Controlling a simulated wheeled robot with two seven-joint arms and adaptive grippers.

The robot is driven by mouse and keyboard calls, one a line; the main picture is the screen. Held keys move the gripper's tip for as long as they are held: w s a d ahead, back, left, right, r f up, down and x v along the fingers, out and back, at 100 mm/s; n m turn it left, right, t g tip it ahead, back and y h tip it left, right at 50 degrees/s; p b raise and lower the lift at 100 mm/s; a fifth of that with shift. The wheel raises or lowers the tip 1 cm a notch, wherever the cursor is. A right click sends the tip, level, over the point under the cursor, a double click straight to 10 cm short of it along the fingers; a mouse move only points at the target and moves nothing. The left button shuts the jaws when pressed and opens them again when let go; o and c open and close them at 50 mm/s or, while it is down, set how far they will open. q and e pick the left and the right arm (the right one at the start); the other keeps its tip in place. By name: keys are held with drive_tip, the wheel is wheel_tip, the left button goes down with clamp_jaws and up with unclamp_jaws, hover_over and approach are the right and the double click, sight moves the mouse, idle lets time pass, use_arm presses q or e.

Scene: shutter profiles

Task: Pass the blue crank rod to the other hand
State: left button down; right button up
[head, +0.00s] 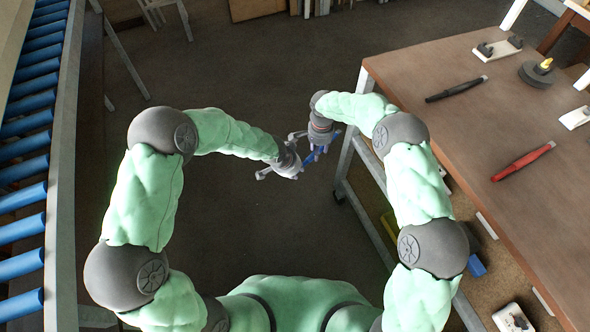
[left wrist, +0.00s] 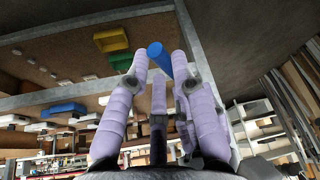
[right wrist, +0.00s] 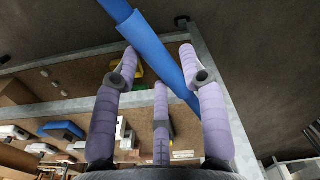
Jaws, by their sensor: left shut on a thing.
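The blue crank rod (head: 312,156) is in the air between my two grippers in the head view. My left gripper (head: 294,172) is the lower one and is shut on the rod. In the left wrist view the blue rod (left wrist: 159,57) shows between its lilac fingertips, end toward the camera's far side. My right gripper (head: 316,140) is just above it. In the right wrist view the rod (right wrist: 155,48) runs diagonally from upper left to lower right, between the spread fingers. Those fingers are open; whether they touch the rod cannot be told.
A brown workbench (head: 430,125) stands right, with a black rod-like part (head: 456,90), a red one (head: 523,162), a white fixture (head: 497,48) and a round dark base (head: 536,75). A lower shelf holds bins. A blue roller conveyor (head: 22,190) runs left. Dark floor lies between.

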idle(0.3)
wheel_tip(320, 180, up, 11)
drive_tip(key=d+f+n+t+y, duration=0.1)
drive_tip(key=d+f+n+y, duration=0.1)
drive_tip(key=d+f+n, duration=0.55)
drive_tip(key=s+a+f+m+y, duration=0.1)
drive_tip(key=s+f+m+y, duration=0.1)
drive_tip(key=s+f, duration=1.25)
drive_tip(key=s, duration=1.8)
drive_tip(key=shift+s+g, duration=0.25)
drive_tip(key=shift+g, duration=0.05)
